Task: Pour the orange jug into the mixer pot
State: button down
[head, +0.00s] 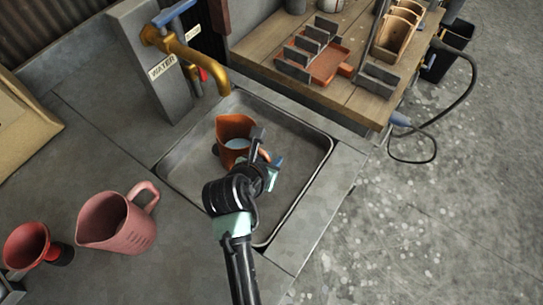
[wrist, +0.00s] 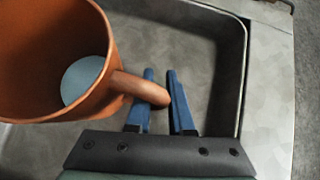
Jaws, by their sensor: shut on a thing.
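The orange jug (head: 233,130) is upright at the sink basin, near the brass tap. Pale bluish liquid shows inside it, also in the wrist view, where the jug (wrist: 45,50) fills the upper left. My gripper (head: 268,168) is at the jug's right side, shut on its handle. In the wrist view the handle (wrist: 140,88) reaches between the blue fingers of the gripper (wrist: 163,100). I cannot tell whether the jug touches the basin floor. I cannot make out a mixer pot in either view.
The metal sink (head: 318,172) surrounds the jug, with the brass tap (head: 200,58) behind it. A pink jug (head: 115,222) and a red funnel-like cup (head: 28,245) stand on the counter at left. A wooden bench (head: 345,88) with racks and bins is at back right.

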jog(key=shift+f, duration=0.1)
jog(key=c, duration=1.2)
grip_release()
jog(key=shift+f, duration=0.15)
jog(key=shift+c, duration=0.2)
jog(key=o, duration=0.4)
jog(key=shift+o, duration=0.2)
jog(key=shift+b, duration=1.1)
